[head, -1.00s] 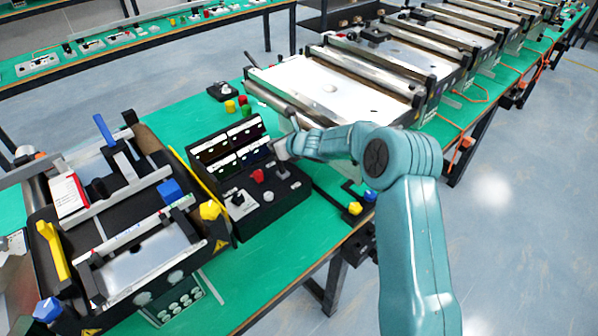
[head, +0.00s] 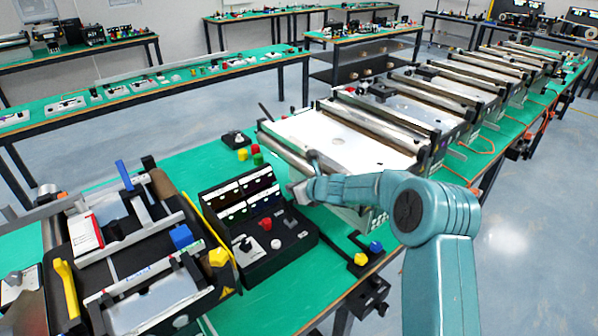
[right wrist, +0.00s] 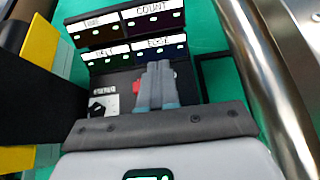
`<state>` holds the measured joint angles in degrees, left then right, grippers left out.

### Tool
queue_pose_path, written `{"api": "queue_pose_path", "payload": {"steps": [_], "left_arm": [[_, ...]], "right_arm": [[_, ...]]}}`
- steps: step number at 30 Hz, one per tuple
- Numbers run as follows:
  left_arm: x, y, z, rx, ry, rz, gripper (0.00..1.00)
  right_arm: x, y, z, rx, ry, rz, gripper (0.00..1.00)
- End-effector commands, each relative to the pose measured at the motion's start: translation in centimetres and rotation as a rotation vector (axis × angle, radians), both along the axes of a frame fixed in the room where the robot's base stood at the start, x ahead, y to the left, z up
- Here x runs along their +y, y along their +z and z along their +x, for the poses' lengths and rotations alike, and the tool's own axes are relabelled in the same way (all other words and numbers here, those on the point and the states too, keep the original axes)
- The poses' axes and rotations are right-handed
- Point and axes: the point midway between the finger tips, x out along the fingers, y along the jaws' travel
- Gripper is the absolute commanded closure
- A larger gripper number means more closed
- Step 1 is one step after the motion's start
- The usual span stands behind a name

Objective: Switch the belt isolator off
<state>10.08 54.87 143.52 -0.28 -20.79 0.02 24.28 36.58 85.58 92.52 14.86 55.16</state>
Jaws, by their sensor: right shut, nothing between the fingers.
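The black control box (head: 262,266) stands on the green bench, with four labelled displays at its back. Its panel carries a white plate with a black knob (head: 245,246), a red button (head: 266,223), a pale round knob (head: 276,244) and a grey lever (head: 290,219). I cannot tell which control is the belt isolator; no such label is readable. My right gripper (head: 301,191) is above the box's back right corner. In the right wrist view its fingers (right wrist: 157,85) are shut and empty, partly hiding the red button (right wrist: 138,86); the white plate (right wrist: 103,106) shows left. My left gripper is out of view.
A mini conveyor (head: 345,139) with metal rollers is just behind and right of the box. A machine with yellow handles (head: 66,288) is close on its left. Coloured buttons (head: 243,155) and a small black device (head: 236,138) stand behind it. Bare green bench lies in front.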

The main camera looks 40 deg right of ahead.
Motion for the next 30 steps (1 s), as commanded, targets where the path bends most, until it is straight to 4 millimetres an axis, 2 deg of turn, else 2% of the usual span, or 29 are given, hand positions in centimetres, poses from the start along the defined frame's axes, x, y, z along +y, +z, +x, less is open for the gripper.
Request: {"api": "queue_pose_path", "payload": {"steps": [1, 3, 10, 15, 30], "left_arm": [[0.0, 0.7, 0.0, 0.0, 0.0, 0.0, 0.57], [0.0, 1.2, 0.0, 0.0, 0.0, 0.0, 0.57], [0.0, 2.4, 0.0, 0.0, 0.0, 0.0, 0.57], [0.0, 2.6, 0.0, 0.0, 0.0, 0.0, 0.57], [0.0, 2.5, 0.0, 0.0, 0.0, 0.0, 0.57]], "right_arm": [[0.0, 1.4, -0.2, -0.002, 0.0, -0.002, 1.0], [-0.1, 2.8, -0.5, -0.002, 0.001, -0.003, 1.0], [-0.2, 5.8, -1.3, 0.0, 0.001, -0.001, 1.0], [-0.2, 6.4, -1.5, 0.0, 0.0, 0.0, 1.0], [-0.2, 6.3, -1.7, 0.0, 0.001, -0.001, 1.0]]}}
